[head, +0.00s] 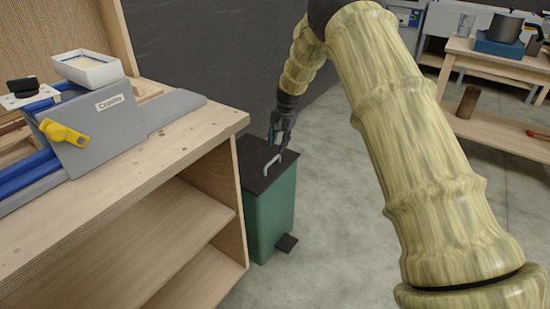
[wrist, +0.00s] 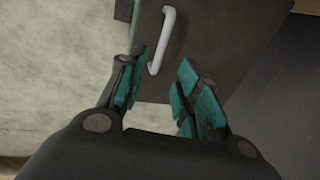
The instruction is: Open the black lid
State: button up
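The black lid (head: 255,168) lies closed on top of a green pedal bin (head: 273,219) beside the wooden bench. A light grey handle (head: 273,166) stands up from the lid. In the wrist view the lid (wrist: 225,40) fills the upper middle, with its handle (wrist: 162,40) just beyond my fingertips, nearer the left finger. My gripper (head: 277,135) is above the lid, pointing down. In the wrist view my gripper (wrist: 160,82) is open with its teal finger pads apart and nothing between them. I cannot tell the exact height of the fingertips above the handle.
A wooden bench (head: 185,140) stands close at the left of the bin, carrying a grey and blue device with a yellow knob (head: 63,133). A dark wall (head: 215,45) is behind. A black pedal (head: 287,243) sticks out at the bin's foot.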

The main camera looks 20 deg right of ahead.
aim_at(275, 159)
jog(key=f, duration=0.4)
jog(key=w+a+f+b, duration=0.1)
jog(key=f, duration=0.2)
jog(key=shift+c, duration=0.4)
grip_shut()
jog(key=shift+d, duration=0.1)
